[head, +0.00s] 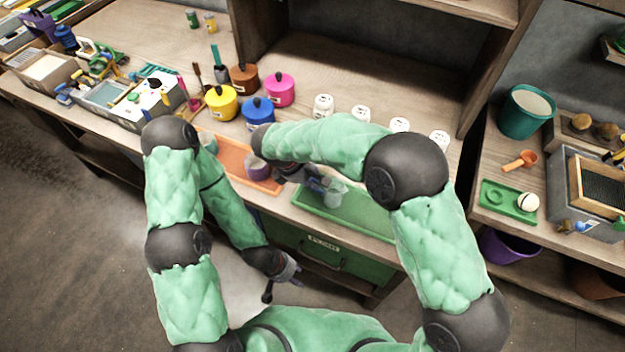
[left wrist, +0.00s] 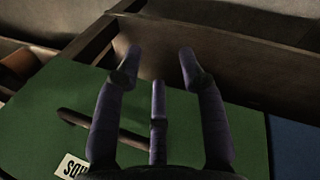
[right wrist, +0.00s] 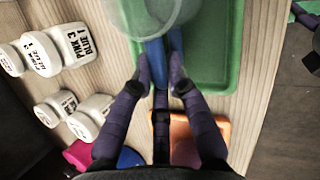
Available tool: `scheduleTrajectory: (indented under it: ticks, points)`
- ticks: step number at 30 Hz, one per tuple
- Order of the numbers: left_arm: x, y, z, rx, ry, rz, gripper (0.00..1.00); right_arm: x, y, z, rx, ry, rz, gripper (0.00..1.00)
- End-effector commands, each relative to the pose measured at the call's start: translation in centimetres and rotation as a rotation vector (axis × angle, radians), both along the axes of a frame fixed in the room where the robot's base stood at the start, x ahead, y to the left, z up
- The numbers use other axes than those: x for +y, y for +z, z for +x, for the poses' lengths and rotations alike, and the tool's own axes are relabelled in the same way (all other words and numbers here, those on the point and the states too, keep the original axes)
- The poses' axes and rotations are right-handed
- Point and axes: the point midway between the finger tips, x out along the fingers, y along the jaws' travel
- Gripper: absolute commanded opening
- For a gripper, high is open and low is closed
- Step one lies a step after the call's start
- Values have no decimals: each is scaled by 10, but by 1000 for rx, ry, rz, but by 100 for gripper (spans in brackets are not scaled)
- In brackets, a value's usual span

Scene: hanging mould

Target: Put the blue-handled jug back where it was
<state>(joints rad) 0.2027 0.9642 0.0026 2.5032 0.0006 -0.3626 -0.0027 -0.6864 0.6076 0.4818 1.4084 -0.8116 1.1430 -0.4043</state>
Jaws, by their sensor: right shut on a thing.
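The blue-handled jug (head: 335,191) is clear, and my right gripper (head: 315,183) is shut on its handle. In the right wrist view the blue handle (right wrist: 155,62) is between the fingertips, and the clear jug body (right wrist: 158,14) is cut off by the top edge. The jug is at the left part of the green tray (head: 357,216); I cannot tell whether it touches the tray. My left gripper (head: 291,271) is open and empty, low in front of the green drawer (left wrist: 60,120).
An orange tray (head: 236,158) with a purple-grey cup (head: 258,168) lies left of the green tray. Blue (head: 258,112), yellow (head: 221,103), pink and brown pots stand behind. Several white labelled jars (head: 323,106) line the back. A wooden shelf unit encloses the rear.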

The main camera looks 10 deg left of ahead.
Motion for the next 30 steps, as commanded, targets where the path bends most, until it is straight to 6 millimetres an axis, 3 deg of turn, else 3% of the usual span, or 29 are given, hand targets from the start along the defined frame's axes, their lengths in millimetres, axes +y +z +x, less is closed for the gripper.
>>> scheduleTrajectory:
  ticks: [8,9,11,23,30]
  points:
    - [0,0,0,-1,0,0,40,0,-1,0,-1,0,0,0]
    - [0,0,0,-1,0,0,40,0,-2,0,-1,1,1,22]
    - [0,1,0,-1,0,0,40,0,-1,0,-1,1,1,39]
    - [0,2,0,-1,0,0,40,0,2,0,-1,1,1,40]
    - [0,17,0,-1,0,0,40,13,34,-7,-2,2,2,40]
